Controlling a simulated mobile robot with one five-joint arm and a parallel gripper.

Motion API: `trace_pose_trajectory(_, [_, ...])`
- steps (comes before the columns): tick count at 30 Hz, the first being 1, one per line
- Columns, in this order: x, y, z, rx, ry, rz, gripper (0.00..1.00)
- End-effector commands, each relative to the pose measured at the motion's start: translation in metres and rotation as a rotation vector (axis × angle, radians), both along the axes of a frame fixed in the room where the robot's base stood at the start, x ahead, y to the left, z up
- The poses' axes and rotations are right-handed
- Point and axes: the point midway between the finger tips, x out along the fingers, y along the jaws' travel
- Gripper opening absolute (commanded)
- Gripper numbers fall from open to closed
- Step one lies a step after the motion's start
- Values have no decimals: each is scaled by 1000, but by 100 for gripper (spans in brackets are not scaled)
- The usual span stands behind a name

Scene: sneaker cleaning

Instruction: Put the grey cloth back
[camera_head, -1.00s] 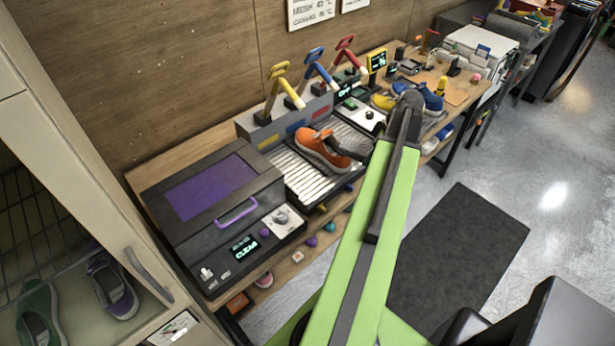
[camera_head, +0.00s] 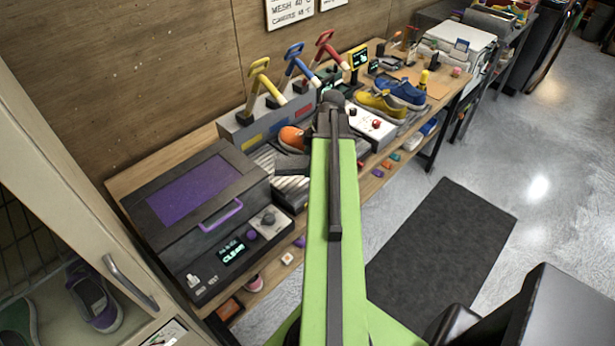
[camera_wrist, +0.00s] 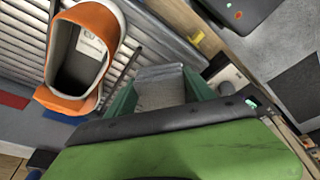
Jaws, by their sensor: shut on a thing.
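In the wrist view, my gripper (camera_wrist: 160,92) is shut on the grey cloth (camera_wrist: 162,90), which shows as a flat grey piece between the green fingers. An orange sneaker (camera_wrist: 82,58) lies left of the gripper on a ribbed metal rack, apart from the fingers. In the head view, my green arm covers the gripper and the cloth. Only part of the orange sneaker (camera_head: 291,138) shows there, left of the arm's end.
A dark box with a purple window (camera_head: 195,190) stands at the bench's left end. Yellow, blue and red levers (camera_head: 295,65) rise behind the rack. A yellow shoe (camera_head: 378,104) and a blue shoe (camera_head: 404,93) stand to the right. A dark mat (camera_head: 440,260) lies on the floor.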

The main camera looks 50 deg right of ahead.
Motion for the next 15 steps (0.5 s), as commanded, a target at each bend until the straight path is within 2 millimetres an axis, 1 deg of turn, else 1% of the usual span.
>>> trace_pose_trajectory(5, [3,1,-3,0,0,0,0])
trace_pose_trajectory(8, [2,1,-16,0,0,0,0])
trace_pose_trajectory(12, [2,1,-42,0,0,0,0])
trace_pose_trajectory(15, [2,1,-44,0,0,0,0])
